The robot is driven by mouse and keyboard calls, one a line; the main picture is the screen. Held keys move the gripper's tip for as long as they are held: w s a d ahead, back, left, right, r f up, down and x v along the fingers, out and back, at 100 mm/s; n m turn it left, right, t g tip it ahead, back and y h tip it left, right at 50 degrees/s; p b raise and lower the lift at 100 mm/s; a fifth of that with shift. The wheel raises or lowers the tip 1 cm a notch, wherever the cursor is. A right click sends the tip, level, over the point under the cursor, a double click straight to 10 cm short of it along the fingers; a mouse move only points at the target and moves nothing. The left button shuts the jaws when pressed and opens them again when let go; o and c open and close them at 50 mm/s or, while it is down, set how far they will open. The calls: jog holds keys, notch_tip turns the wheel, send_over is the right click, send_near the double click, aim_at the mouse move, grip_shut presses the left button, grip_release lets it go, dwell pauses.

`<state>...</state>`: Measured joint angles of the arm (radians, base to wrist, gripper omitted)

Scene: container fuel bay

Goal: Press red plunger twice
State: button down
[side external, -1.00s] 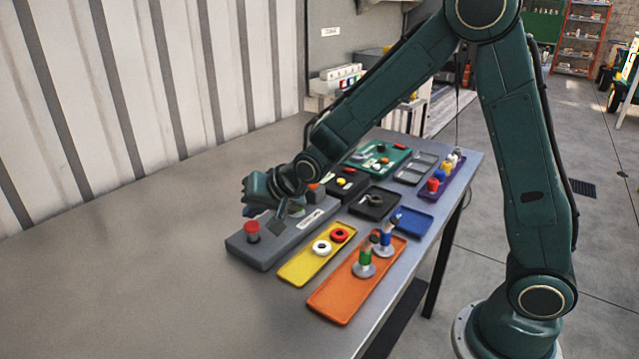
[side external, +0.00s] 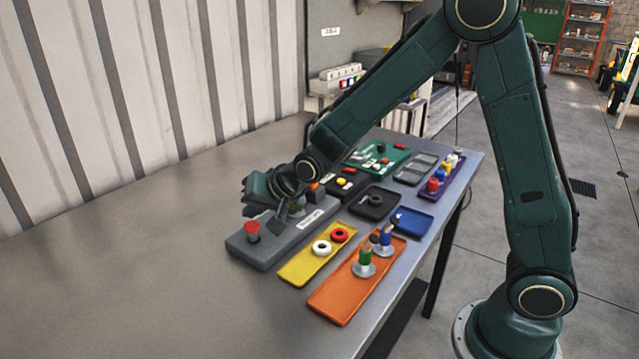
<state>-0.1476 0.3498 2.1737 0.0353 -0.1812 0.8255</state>
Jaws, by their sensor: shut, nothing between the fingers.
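The red plunger (side external: 252,227) stands upright at the left end of a long grey panel (side external: 264,252), its red cap raised above the panel. My gripper (side external: 277,227) is shut and empty, pointing down over the same panel, just right of the plunger in the picture. A small gap shows between the fingers and the red cap. Whether the fingertips touch the panel, I cannot tell. My wrist hides the back part of the panel.
A yellow tray (side external: 293,272) with a white and a red ring and an orange tray (side external: 335,303) with green and blue pegs lie at the front. A blue tray (side external: 416,222) and a black tray (side external: 366,211) lie behind. The table's left side is clear.

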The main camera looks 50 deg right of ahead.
aim_at(252, 225)
jog(key=shift+f, duration=1.8)
dwell(2.5)
jog(key=shift+r, duration=0.1)
dwell(0.4)
jog(key=shift+r, duration=1.7)
jog(key=shift+r, duration=0.1)
jog(key=shift+r, duration=2.4)
